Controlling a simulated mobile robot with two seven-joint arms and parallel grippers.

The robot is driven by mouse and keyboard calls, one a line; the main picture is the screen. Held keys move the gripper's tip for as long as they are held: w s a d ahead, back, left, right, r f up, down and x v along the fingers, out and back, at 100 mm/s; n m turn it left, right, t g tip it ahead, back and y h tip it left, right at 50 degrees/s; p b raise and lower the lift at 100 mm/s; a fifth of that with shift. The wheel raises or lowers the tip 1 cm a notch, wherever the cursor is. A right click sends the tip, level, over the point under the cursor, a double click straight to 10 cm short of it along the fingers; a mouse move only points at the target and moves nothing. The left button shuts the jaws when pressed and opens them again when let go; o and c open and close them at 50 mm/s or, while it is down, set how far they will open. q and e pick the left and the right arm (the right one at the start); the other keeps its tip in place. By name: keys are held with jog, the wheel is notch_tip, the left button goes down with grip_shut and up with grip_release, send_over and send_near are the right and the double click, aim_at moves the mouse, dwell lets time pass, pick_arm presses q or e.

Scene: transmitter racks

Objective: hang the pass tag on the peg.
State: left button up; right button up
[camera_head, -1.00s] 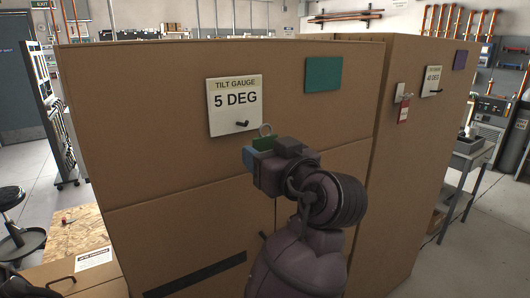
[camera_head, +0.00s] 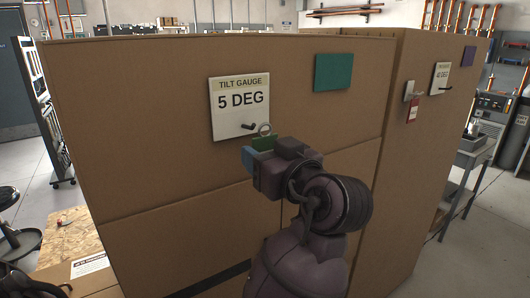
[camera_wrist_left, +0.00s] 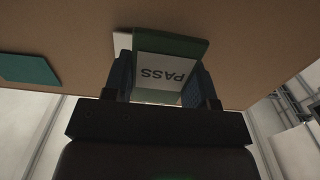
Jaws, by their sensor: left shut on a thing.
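My left gripper (camera_head: 258,158) is shut on the green-edged pass tag (camera_head: 264,143), with the tag's metal ring standing up above the jaws. In the left wrist view, the tag's white face (camera_wrist_left: 165,72) reads PASS upside down between the two blue fingers (camera_wrist_left: 160,82). A short dark peg (camera_head: 249,126) sticks out of the white TILT GAUGE 5 DEG plate (camera_head: 238,90) on the brown cabinet. In the head view the ring appears just right of the peg, at about its height; I cannot tell the depth gap. My right gripper is out of view.
A teal square (camera_head: 334,72) is on the same cabinet face (camera_head: 160,120). On the side face are a red tag (camera_head: 413,111) on a holder, a 40 DEG plate (camera_head: 440,77) with its own peg, and a purple square (camera_head: 469,56). A grey cart (camera_head: 468,160) stands at right.

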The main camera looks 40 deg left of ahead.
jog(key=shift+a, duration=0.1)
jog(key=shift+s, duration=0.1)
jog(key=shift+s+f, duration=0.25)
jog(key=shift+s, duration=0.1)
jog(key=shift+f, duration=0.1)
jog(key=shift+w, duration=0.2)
pick_arm(q)
jog(key=shift+w+a, duration=0.1)
jog(key=shift+a, duration=0.1)
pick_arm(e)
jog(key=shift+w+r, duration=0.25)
pick_arm(q)
jog(key=shift+w+a, duration=0.1)
jog(key=shift+a, duration=0.2)
jog(key=shift+w+a, duration=0.1)
jog(key=shift+a, duration=0.1)
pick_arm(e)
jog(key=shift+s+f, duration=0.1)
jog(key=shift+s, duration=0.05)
pick_arm(q)
jog(key=shift+w+a, duration=0.1)
jog(key=shift+a, duration=0.25)
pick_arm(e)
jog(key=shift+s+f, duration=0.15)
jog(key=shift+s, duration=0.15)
